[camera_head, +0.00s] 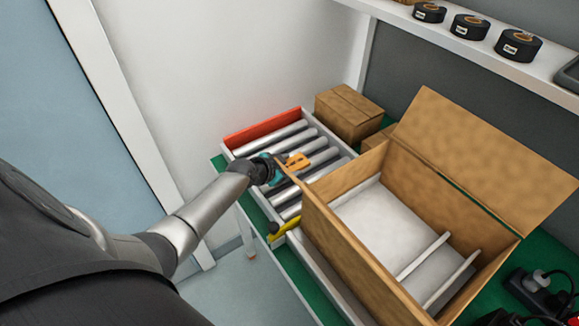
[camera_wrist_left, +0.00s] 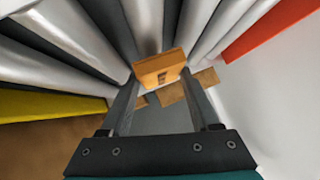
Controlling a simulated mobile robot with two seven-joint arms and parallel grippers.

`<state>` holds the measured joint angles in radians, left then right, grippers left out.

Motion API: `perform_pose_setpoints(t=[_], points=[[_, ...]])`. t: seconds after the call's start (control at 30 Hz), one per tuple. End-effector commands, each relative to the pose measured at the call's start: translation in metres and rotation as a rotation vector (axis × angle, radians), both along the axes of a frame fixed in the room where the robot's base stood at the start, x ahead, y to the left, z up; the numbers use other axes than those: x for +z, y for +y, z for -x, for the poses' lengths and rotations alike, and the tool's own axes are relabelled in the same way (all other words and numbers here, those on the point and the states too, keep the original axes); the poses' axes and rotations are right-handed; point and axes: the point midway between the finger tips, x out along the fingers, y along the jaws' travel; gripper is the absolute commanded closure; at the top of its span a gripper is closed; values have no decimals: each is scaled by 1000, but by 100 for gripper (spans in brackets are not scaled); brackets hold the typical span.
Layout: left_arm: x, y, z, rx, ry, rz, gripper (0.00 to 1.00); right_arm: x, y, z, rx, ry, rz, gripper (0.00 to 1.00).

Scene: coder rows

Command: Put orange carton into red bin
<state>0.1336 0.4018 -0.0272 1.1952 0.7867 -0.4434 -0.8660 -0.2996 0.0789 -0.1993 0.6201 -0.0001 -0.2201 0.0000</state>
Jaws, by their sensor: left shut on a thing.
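The small orange carton (camera_head: 298,161) is in my left gripper (camera_head: 281,168), held above the roller conveyor (camera_head: 226,151). In the left wrist view, the orange carton (camera_wrist_left: 159,67) sits between the two finger ends of my left gripper (camera_wrist_left: 160,80), which is shut on it. The fingers hide parts of its sides. I see no red bin in either view; the only large red thing is the flat end panel (camera_head: 262,127) of the conveyor, which also shows in the wrist view (camera_wrist_left: 275,27).
A large open cardboard box (camera_head: 350,255) stands right beside the held carton, its flap (camera_head: 485,160) raised. A closed brown box (camera_head: 349,111) stands behind the conveyor. A yellow piece (camera_head: 284,228) is at the conveyor's near end. Black tape rolls (camera_head: 469,27) line a shelf.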

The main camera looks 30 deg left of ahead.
Motion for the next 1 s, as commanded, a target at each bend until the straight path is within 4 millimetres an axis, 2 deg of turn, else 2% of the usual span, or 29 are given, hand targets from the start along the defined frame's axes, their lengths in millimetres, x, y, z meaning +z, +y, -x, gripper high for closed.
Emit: perform_pose_setpoints(t=[0.17, 0.3, 0.5, 0.6, 0.8, 1.0], points=[[38, 1, 0, -2, -3, -4, 98, 20, 0, 0, 1, 0, 0, 50], [80, 1, 0, -1, -6, -4, 98, 37, 0, 0, 1, 0, 0, 50], [134, 1, 0, -1, -5, -5, 98, 51, 0, 0, 1, 0, 0, 50], [154, 1, 0, 0, -3, -3, 98, 55, 0, 0, 1, 0, 0, 50], [180, 1, 0, 1, -2, -2, 98, 59, -1, 0, 1, 0, 1, 50], [186, 0, 0, 1, 0, -1, 98, 59, -1, 0, 2, 0, 1, 50]])
